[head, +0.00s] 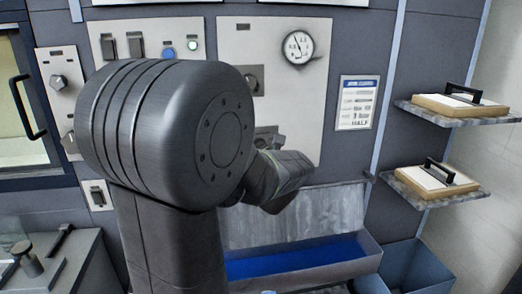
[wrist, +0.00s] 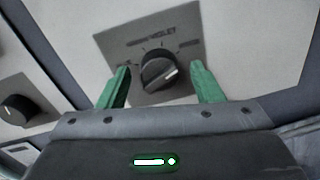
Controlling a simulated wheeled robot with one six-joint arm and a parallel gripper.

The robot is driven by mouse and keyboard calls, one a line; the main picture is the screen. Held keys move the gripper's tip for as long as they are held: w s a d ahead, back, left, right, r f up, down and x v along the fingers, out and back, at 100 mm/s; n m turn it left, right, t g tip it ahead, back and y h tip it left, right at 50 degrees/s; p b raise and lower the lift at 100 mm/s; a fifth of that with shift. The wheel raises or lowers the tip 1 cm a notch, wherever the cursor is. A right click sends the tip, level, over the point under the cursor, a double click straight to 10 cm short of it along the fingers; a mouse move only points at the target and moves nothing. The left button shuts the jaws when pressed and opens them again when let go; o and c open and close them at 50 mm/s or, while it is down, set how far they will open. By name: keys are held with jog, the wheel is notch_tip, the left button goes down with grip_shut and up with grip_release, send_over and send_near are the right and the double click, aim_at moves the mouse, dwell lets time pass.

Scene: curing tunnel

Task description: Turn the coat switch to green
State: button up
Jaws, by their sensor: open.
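In the wrist view, a dark round knob (wrist: 156,74) sits on a grey plate with tick marks and lettering too blurred to read surely. Its pale pointer line points toward the picture's right. I cannot tell whether this is the coat switch, and no green mark shows on the plate. My gripper (wrist: 160,67) is open, its two green fingers on either side of the knob in the picture. Contact cannot be told. In the head view my arm covers much of the panel and the gripper's fingertips are not clear.
A second knob (wrist: 20,108) is at the left of the wrist view. The head view shows a gauge (head: 298,47), a blue button (head: 168,54), rocker switches (head: 108,46), a trough (head: 345,268) below and two shelves (head: 460,113) at right.

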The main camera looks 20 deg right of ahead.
jog(key=c, duration=1)
jog(key=shift+o, duration=0.2)
jog(key=shift+f+b, duration=0.15)
jog(key=shift+b, duration=0.25)
jog(key=n+b, duration=0.9)
jog(key=b, duration=0.2)
jog(key=n+t+b, duration=0.1)
jog(key=n+b, duration=0.8)
jog(key=b, duration=0.2)
jog(key=shift+f+y+b, duration=0.15)
jog(key=shift+y+b, duration=0.15)
jog(key=shift+n, duration=0.4)
